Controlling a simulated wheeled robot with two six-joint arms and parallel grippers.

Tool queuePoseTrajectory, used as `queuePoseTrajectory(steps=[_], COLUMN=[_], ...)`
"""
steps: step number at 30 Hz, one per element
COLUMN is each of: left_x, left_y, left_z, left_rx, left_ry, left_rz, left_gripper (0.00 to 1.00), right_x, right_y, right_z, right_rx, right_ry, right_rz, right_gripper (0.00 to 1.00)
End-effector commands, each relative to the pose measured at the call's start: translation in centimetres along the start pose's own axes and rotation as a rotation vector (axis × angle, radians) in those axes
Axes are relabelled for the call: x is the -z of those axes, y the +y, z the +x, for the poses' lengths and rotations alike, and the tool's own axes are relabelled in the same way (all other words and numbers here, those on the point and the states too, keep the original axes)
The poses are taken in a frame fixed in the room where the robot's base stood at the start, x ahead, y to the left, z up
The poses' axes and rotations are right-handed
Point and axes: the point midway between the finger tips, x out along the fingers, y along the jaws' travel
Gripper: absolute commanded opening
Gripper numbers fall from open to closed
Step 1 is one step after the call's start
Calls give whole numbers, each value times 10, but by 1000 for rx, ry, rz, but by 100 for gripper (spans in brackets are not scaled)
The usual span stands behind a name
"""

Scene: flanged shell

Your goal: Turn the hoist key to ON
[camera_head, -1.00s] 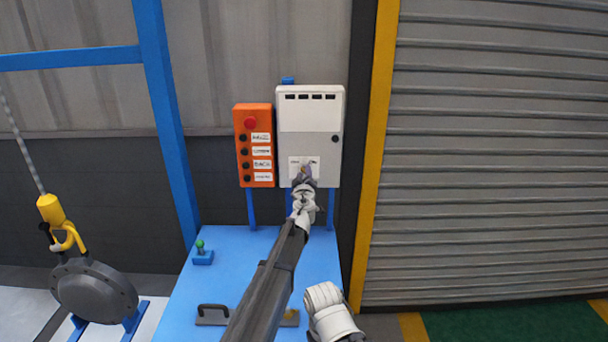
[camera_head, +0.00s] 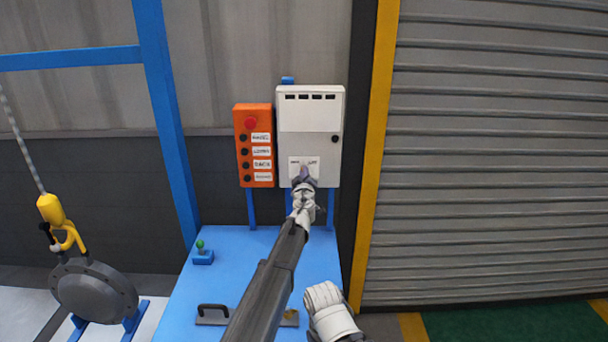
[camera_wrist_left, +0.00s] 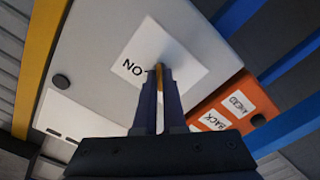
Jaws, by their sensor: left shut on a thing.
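The hoist key (camera_wrist_left: 158,78) is a thin brass-coloured piece in front of a white label plate (camera_wrist_left: 185,55) on the grey-white control box (camera_head: 310,115). In the left wrist view the plate looks turned over, with the word ON readable to the left of the key. My left gripper (camera_wrist_left: 158,98) is shut on the key, its two dark fingers on either side of it. In the head view the same gripper (camera_head: 304,173) covers the key and the lower middle of the plate. The plate's other word is hidden in the wrist view.
An orange button box (camera_head: 254,146) with a red button stands just left of the control box. A blue table (camera_head: 235,265) lies below, with a green-knobbed piece (camera_head: 201,250) and a dark handle (camera_head: 213,314). A yellow hook (camera_head: 55,218) hangs at a grey flanged disc (camera_head: 95,290).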

Motion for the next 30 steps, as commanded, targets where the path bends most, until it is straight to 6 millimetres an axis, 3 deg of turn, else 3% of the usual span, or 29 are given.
queuePoseTrajectory(steps=[14, 30], left_x=[0, 0], left_y=[0, 0], left_z=[0, 0], left_rx=[0, 1], left_ry=[0, 0], left_rz=[109, 599], left_gripper=[0, 0], right_x=[0, 0], right_y=[0, 0], right_z=[0, 0], right_rx=[0, 0], right_ry=[0, 0], right_rz=[0, 0], right_gripper=[50, 50])
